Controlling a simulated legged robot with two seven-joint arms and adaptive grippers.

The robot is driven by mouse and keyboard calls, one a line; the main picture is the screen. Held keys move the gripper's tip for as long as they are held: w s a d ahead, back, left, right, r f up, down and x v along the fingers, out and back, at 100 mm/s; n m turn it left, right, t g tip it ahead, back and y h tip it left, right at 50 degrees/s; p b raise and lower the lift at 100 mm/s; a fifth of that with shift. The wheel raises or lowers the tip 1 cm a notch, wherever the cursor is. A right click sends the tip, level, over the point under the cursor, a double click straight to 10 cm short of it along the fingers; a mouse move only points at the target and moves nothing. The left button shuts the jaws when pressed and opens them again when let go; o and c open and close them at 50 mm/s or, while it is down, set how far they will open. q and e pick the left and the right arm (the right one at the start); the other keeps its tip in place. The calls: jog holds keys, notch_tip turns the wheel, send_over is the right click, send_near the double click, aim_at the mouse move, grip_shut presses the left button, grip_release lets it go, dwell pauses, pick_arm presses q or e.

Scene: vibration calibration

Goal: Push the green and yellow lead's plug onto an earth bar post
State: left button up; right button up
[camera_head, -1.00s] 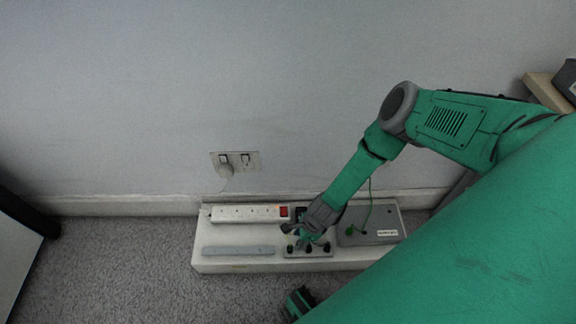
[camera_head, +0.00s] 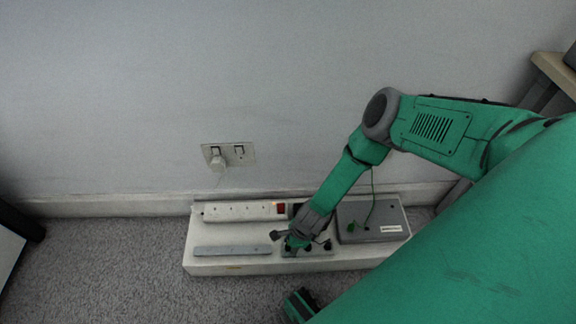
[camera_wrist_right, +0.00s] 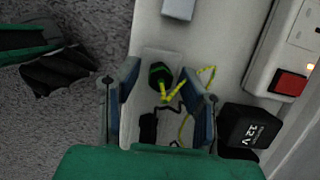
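The green plug (camera_wrist_right: 160,73) of the green and yellow lead (camera_wrist_right: 175,90) stands at one end of the pale grey earth bar plate (camera_wrist_right: 152,54) in the right wrist view. My right gripper (camera_wrist_right: 160,95) has its two fingers on either side of the plug, with a gap visible on both sides. I cannot tell how far down the plug sits on a post.
A power strip (camera_head: 240,211) with a red switch lies behind a flat grey bar (camera_head: 232,250) on the white bench (camera_head: 230,263). A grey box (camera_head: 385,215) stands right of the earth bar. A black 12 V adapter (camera_wrist_right: 250,127) sits close to the fingers.

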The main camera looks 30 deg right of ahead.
aim_at(286, 246)
jog(key=shift+s, duration=0.1)
grip_shut()
jog(key=shift+r, duration=0.3)
dwell(0.4)
jog(key=shift+r+p, duration=1.5)
jog(key=shift+r, duration=0.25)
